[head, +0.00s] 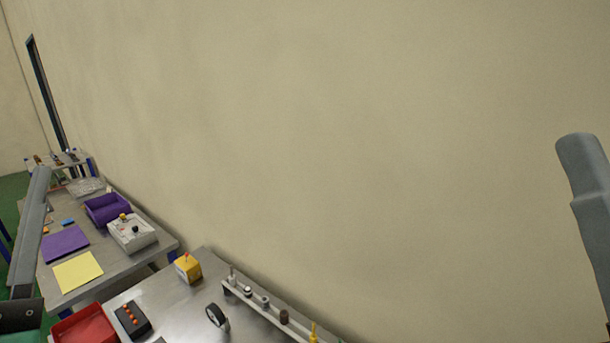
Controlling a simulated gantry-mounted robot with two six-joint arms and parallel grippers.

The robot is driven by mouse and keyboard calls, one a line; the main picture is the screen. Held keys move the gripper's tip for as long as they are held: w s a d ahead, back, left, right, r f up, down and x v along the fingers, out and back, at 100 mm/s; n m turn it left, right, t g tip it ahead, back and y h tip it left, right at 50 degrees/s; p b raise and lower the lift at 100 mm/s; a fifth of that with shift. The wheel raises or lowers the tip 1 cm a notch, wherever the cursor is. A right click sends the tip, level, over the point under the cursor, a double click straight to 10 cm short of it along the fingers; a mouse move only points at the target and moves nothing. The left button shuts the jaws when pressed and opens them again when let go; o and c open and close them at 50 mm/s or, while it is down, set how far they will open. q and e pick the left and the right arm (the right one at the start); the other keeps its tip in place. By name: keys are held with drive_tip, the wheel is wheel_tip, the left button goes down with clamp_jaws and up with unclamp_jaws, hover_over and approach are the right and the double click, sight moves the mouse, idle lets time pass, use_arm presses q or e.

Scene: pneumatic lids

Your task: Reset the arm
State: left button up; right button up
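My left arm (30,235) comes in at the left edge as a grey upright link, with a dark joint near the lower left corner. My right arm (588,185) shows as a grey link at the right edge, raised in front of the wall. Neither gripper is in the frame, so I cannot see their fingers or whether they hold anything. No arm link visibly touches a table object.
A metal table (175,305) at the bottom bears a red bin (85,327), a black box with orange buttons (132,319), a yellow box (188,268) and a rack (262,308). Another table (125,263) holds a purple bin (107,211). A bare wall (330,130) fills the rest.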

use_arm(q)
drive_tip(key=s+d+r+n+t+h, duration=0.1)
drive_tip(key=s+d+r+t+h, duration=0.25)
drive_tip(key=d+h, duration=0.45)
wheel_tip(320, 180, up, 27)
drive_tip(key=a+n+h+p, duration=0.1)
drive_tip(key=h+p, duration=0.1)
drive_tip(key=p, duration=2.5)
drive_tip(key=shift+a+g, duration=0.25)
drive_tip(key=shift+g, duration=0.1)
use_arm(e)
wheel_tip(320, 180, up, 28)
drive_tip(key=shift+f, duration=0.25)
use_arm(q)
drive_tip(key=shift+f, duration=0.1)
use_arm(e)
drive_tip(key=shift+f, duration=0.1)
